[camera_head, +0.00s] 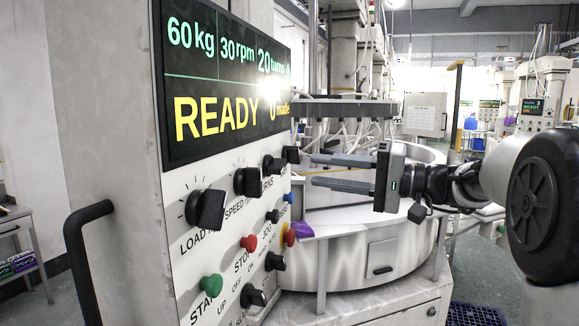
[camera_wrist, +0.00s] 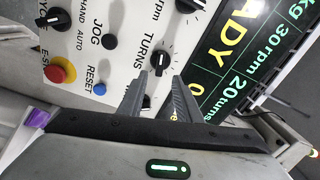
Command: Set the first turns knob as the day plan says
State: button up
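The turns knob (camera_head: 273,165) is a black knob on the machine's white control panel, third from the near end of the upper row. In the wrist view it is a black knob with a white mark (camera_wrist: 160,62) beside the word TURNS, just beyond my fingertips. Its exact setting is not readable. My gripper (camera_head: 313,170) is open and empty, its two grey fingers pointing at the panel, apart from it. The fingers (camera_wrist: 160,80) also show in the wrist view. The display (camera_head: 225,80) reads 60 kg, 30 rpm, 20 turns, READY, 0 made. No readable day plan shows.
The load knob (camera_head: 207,208) and speed knob (camera_head: 248,181) are nearer; another black knob (camera_head: 291,154) is beyond. Below are a green START button (camera_head: 211,285), a red STOP button (camera_head: 249,243) and an emergency stop (camera_wrist: 58,72). A round machine basin (camera_head: 345,245) lies behind my gripper.

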aim_at(285, 166)
jog(key=x, duration=0.8)
jog(key=shift+a, duration=0.1)
jog(key=shift+c, duration=0.2)
jog(key=shift+p, duration=0.3)
grip_shut()
